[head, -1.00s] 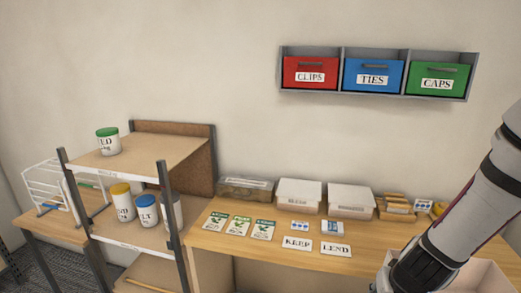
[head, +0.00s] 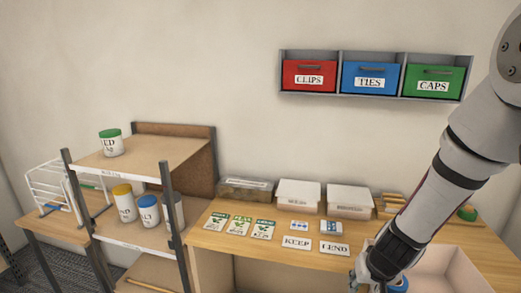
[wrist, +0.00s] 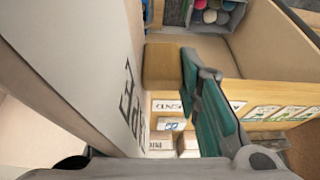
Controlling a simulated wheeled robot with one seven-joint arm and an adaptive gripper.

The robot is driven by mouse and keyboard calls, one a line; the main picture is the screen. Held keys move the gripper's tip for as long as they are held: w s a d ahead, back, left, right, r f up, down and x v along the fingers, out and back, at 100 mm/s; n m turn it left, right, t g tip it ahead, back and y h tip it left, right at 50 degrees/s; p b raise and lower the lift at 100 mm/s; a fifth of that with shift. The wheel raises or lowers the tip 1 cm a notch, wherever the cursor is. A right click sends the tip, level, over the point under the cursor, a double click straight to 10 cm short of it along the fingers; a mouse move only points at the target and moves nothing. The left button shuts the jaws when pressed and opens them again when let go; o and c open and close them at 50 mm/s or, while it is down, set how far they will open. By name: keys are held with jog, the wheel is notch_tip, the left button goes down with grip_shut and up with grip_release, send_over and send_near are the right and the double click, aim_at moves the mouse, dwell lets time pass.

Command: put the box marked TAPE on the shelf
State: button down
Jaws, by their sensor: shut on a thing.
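My gripper (head: 372,268) is at the lower right in the head view, near the table's front edge. In the wrist view its teal-padded finger (wrist: 215,115) stands beside a large pale box (wrist: 75,65) with dark, partly cut-off letters, seemingly ending in PE. My gripper is shut on this box; the other finger is mostly hidden. The held box cannot be made out in the head view. The shelf unit (head: 165,150) stands at the left, with a top board and a lower board. A green-lidded jar (head: 111,142) is on top; yellow-lidded (head: 125,203) and blue-lidded jars (head: 149,210) stand below.
An open pale crate (head: 455,265) is at the lower right beside my arm. The table holds seed packets (head: 240,226), KEEP (head: 297,243) and LEND (head: 329,247) cards and white-lidded boxes (head: 298,193). The shelf's top board is clear right of its jar. Dark posts edge the shelf.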

jog(key=w+a+n, duration=0.1)
jog(key=w+a, duration=0.5)
jog(key=w, duration=0.2)
jog(key=shift+w+a+f+n, duration=0.2)
jog(key=shift+a+n, duration=0.05)
jog(key=shift+n, duration=0.15)
dwell(0.7)
